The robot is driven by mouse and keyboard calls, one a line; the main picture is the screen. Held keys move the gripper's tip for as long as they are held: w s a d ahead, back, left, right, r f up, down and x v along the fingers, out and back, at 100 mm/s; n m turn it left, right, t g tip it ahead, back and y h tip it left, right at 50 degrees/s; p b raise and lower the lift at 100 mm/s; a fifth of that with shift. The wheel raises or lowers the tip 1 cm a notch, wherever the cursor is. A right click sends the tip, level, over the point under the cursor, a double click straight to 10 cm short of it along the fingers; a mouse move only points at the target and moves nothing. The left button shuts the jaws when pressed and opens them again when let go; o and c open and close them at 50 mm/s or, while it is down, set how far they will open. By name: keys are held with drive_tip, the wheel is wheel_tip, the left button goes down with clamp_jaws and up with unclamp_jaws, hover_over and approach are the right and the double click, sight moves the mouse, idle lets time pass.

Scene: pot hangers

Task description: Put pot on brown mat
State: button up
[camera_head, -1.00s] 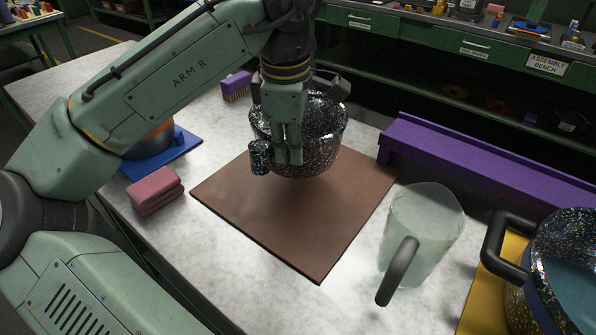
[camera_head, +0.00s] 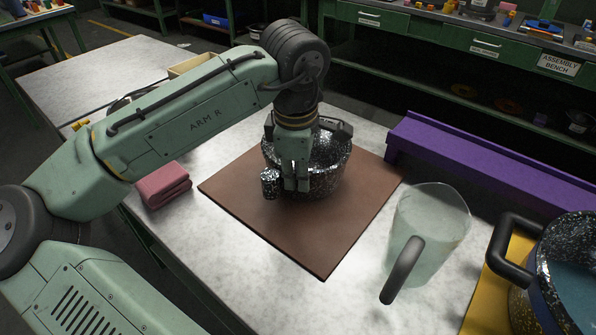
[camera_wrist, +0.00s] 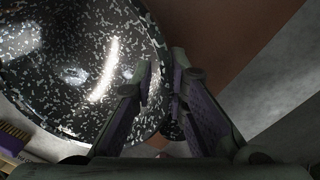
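The black pot with white speckles (camera_head: 334,166) sits on the brown mat (camera_head: 330,235), toward its back part. Its base appears to rest on the mat, upright; one handle points to the front left. My gripper (camera_head: 297,186) is at the pot's near left side, pointing down. In the wrist view the pot's glossy interior (camera_wrist: 75,65) fills the upper left. The fingertips (camera_wrist: 165,72) are close together on either side of the pot's rim, and the gripper appears shut on it. The exact contact is hard to see.
A clear jug (camera_head: 428,235) stands right of the mat. A larger speckled pot (camera_head: 555,262) is on a yellow mat (camera_head: 497,282) at the far right. A purple rail (camera_head: 480,165) runs behind. A folded pink cloth (camera_head: 164,185) lies left. The mat's front is clear.

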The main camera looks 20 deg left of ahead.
drive_tip(key=o, duration=0.4)
drive_tip(key=shift+o, duration=0.2)
drive_tip(key=shift+r, duration=0.15)
wheel_tip(320, 180, up, 12)
drive_tip(key=s, duration=0.1)
drive_tip(key=shift+s, duration=0.35)
drive_tip(key=shift+d, duration=0.1)
